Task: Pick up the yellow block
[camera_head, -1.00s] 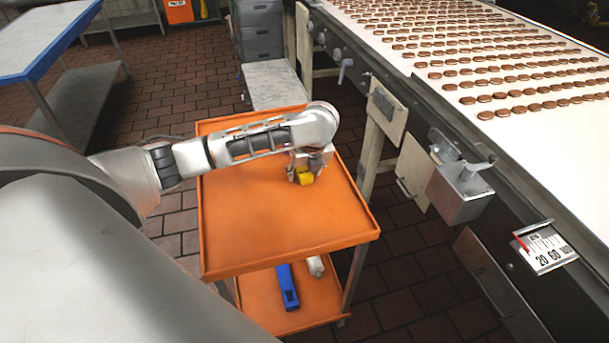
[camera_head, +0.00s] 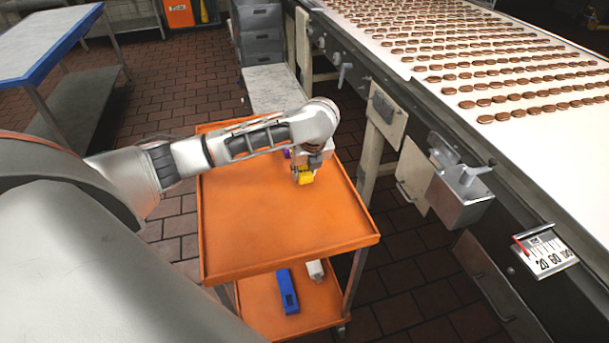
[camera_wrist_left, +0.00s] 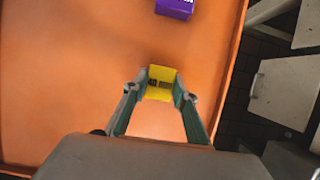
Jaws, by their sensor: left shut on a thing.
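The yellow block (camera_head: 306,178) is between the fingers of my left gripper (camera_head: 304,177), over the right side of the orange cart's top tray (camera_head: 270,222). In the left wrist view the yellow block (camera_wrist_left: 161,84) sits between the two fingertips, and my left gripper (camera_wrist_left: 160,92) is shut on it. The block looks slightly raised above the tray, but the gap is hard to judge. My right gripper is in no view.
A purple box (camera_wrist_left: 175,8) lies on the tray beyond the block. A blue object (camera_head: 287,291) and a white one (camera_head: 315,270) lie on the lower shelf. A conveyor (camera_head: 470,90) with rows of biscuits runs along the right. The tray's front half is clear.

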